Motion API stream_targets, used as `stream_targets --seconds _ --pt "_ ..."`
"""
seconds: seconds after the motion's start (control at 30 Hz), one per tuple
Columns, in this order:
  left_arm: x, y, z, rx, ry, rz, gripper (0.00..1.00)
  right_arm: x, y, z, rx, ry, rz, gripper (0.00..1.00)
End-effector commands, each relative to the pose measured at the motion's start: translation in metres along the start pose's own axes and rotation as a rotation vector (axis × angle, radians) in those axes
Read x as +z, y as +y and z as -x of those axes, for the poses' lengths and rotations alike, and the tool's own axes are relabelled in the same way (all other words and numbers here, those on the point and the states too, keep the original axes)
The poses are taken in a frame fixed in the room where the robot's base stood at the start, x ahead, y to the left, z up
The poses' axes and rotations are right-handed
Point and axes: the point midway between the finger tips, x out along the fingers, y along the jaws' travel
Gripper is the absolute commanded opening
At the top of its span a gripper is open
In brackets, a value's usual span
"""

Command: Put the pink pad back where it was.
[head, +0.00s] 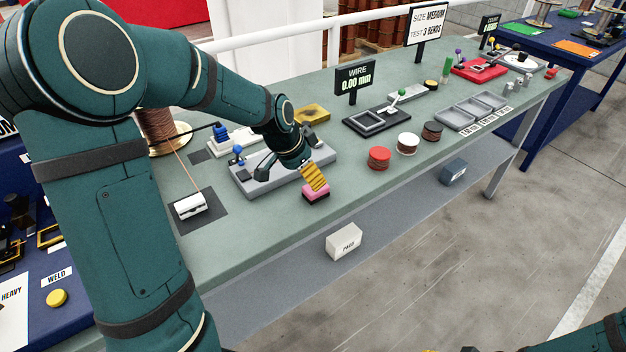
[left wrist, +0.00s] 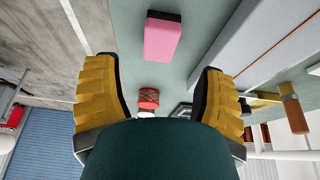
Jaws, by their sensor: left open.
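The pink pad (head: 316,192), a pink block with a dark underside, sits on the green bench top near its front edge. In the left wrist view the pad (left wrist: 163,38) lies at the top, beyond the gap between the fingers. My left gripper (head: 292,178) is open above the bench, with a yellow ribbed finger close over the pad in the head view. In the left wrist view both yellow fingers (left wrist: 158,75) are spread apart with nothing between them.
A grey fixture (head: 255,184) stands left of the pad. Red (head: 379,158), white (head: 407,144) and dark (head: 432,132) spools stand to the right. A white box marked PADS (head: 343,241) sits on the lower shelf.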

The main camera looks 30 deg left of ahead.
Motion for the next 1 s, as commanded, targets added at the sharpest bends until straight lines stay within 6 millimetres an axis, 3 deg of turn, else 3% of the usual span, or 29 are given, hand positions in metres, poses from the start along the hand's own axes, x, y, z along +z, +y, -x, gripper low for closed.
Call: stream_targets --seconds 0.1,0.3,1.0 --pt "-0.001 0.000 0.024 -0.002 0.002 0.000 0.70 0.001 -0.002 0.005 0.000 -0.002 0.000 0.47" --pt "0.000 0.000 0.043 0.000 0.000 -0.001 0.70 0.001 -0.003 0.008 0.000 -0.004 -0.001 0.47" --pt "0.000 0.000 0.046 0.001 -0.001 0.000 0.70 0.001 -0.003 0.008 0.000 -0.005 -0.001 0.47"
